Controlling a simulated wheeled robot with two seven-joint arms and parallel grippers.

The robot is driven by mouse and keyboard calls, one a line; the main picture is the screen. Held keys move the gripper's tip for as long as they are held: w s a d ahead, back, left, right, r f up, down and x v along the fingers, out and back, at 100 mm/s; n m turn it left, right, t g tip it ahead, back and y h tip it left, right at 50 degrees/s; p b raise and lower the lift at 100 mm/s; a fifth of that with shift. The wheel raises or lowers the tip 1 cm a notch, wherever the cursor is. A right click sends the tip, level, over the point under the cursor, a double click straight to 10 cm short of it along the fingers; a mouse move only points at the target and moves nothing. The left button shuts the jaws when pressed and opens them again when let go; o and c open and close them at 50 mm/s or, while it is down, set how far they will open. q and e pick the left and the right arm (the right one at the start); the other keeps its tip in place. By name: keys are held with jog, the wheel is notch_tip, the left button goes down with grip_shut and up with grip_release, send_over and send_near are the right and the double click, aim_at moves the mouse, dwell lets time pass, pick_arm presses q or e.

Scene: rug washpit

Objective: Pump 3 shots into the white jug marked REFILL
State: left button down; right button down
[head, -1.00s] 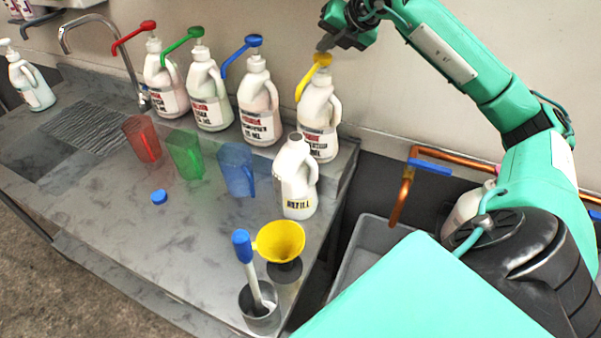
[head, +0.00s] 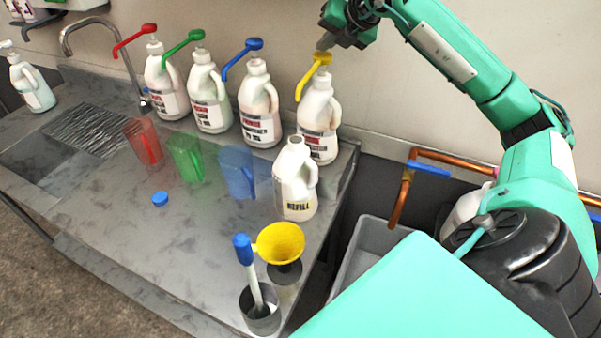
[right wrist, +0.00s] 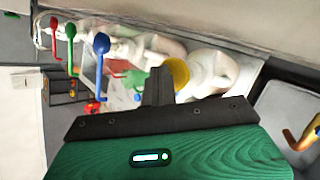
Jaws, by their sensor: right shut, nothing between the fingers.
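The white jug marked REFILL (head: 296,190) stands upright on the steel counter, its mouth uncapped. Behind it stands a white bottle (head: 318,125) with a yellow pump (head: 320,60). The pump's spout points down and left, its tip above the jug's mouth in the picture; I cannot tell whether they line up in depth. My right gripper (head: 324,44) is shut and empty, fingertips just over the yellow pump head. I cannot tell whether they touch. In the right wrist view, the fingers (right wrist: 158,88) are beside the yellow pump head (right wrist: 179,73). My left gripper is not in view.
Bottles with red (head: 134,38), green (head: 182,42) and blue (head: 242,57) pumps line the wall. Red (head: 143,141), green (head: 185,157) and blue (head: 237,172) beakers, a blue cap (head: 160,199) and a yellow funnel (head: 279,242) stand in front. A grey basin (head: 355,262) is right.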

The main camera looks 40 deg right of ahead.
notch_tip(320, 180, up, 6)
jog(key=p, duration=0.5)
dwell(0.4)
jog(key=shift+d+f, duration=0.1)
dwell(2.1)
